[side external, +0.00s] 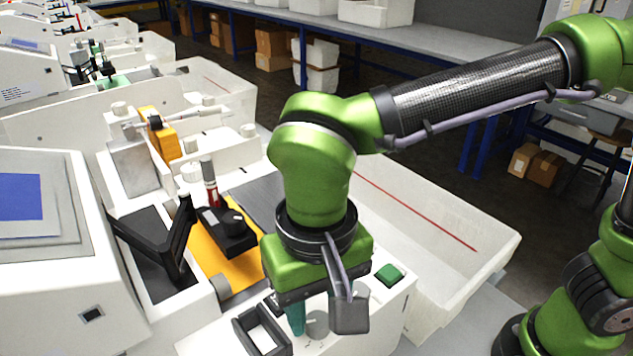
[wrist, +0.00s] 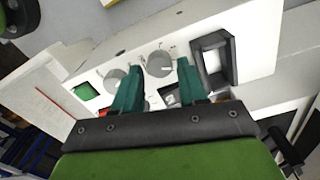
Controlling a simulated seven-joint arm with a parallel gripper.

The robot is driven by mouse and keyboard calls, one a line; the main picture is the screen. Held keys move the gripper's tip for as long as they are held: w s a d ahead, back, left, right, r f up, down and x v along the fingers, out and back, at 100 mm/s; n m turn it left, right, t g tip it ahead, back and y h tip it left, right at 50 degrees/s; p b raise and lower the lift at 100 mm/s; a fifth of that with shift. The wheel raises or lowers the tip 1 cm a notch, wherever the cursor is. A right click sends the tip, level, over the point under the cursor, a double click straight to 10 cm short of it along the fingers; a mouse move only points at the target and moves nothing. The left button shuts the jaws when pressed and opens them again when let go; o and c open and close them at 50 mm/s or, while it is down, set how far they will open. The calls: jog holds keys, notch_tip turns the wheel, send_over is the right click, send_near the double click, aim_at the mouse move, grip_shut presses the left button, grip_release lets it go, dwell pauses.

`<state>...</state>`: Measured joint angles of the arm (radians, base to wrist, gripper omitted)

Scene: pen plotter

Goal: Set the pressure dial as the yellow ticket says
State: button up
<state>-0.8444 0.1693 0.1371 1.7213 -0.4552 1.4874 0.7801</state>
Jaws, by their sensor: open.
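My gripper (wrist: 158,66) has two teal fingers, open and empty, pointing at the front panel of the near plotter. In the wrist view one round grey dial (wrist: 160,62) shows between the fingertips, and a second grey dial (wrist: 116,79) lies to its left, partly behind the left finger. I cannot read which is the pressure dial, nor whether the fingers touch either. In the side view my gripper (side external: 298,328) is low over the panel, with a grey dial (side external: 317,324) just right of the visible finger. I cannot make out a yellow ticket.
A green button (side external: 390,274) sits on the panel's right. A black square frame (side external: 263,331) stands to the left of my gripper. Behind are an orange-yellow bed (side external: 211,259), a black knob block (side external: 228,232) and a red-and-white pen (side external: 209,184). A white tray (side external: 490,257) lies right.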

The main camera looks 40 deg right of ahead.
jog(key=shift+f, duration=0.6)
jog(key=c, duration=0.8)
jog(key=shift+o, duration=0.2)
jog(key=shift+n, duration=0.4)
jog(key=n, duration=0.3)
jog(key=shift+n, duration=0.4)
jog(key=shift+a+n, duration=0.1)
jog(key=shift+n, duration=2)
jog(key=shift+r, duration=0.1)
